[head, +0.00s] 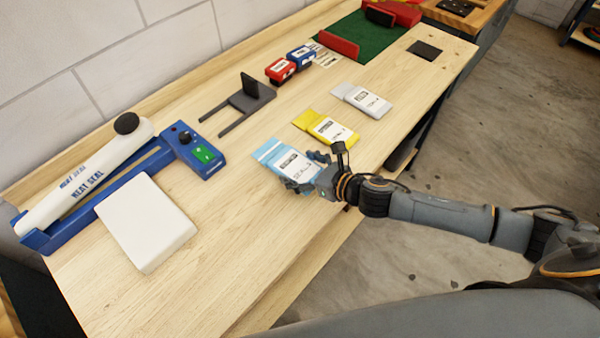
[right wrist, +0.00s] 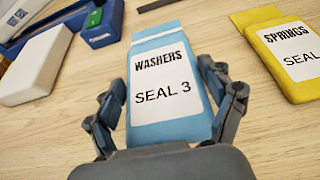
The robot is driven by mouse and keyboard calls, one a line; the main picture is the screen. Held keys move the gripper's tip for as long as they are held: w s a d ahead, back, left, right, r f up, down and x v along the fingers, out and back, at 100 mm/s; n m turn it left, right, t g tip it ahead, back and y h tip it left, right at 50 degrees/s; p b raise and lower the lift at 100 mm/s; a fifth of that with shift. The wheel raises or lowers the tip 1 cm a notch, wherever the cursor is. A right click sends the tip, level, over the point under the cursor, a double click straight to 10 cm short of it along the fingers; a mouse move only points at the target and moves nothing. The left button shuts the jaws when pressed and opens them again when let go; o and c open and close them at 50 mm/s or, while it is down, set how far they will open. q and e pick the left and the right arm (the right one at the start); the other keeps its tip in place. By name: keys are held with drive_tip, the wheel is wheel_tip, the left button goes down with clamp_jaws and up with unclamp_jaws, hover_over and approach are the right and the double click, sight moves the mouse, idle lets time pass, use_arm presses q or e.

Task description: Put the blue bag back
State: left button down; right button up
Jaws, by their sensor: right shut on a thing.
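The blue bag (head: 276,154) has a white label and is at the front edge of the bench in the head view. In the right wrist view the blue bag (right wrist: 150,45) has a label reading "WASHERS SEAL 3". My right gripper (head: 305,172) is shut on the bag's near end, with its fingers along both sides of it in the right wrist view (right wrist: 166,105). I cannot tell whether the bag is touching the bench or just above it. My left gripper is not in view.
A yellow bag (head: 319,124) and a grey-white bag (head: 361,98) lie farther along the bench. A blue and white heat sealer (head: 84,182) and a white block (head: 146,220) are on the left. A dark forked stand (head: 245,98) and red and blue boxes (head: 281,70) lie behind.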

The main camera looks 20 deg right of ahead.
drive_tip(key=f, duration=0.3)
drive_tip(key=shift+w+f, duration=0.1)
drive_tip(key=shift+w, duration=0.15)
drive_tip(key=shift+f, duration=0.2)
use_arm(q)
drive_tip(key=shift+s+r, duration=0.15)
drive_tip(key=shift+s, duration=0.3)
use_arm(e)
drive_tip(key=shift+f, duration=0.15)
drive_tip(key=o, duration=1.2)
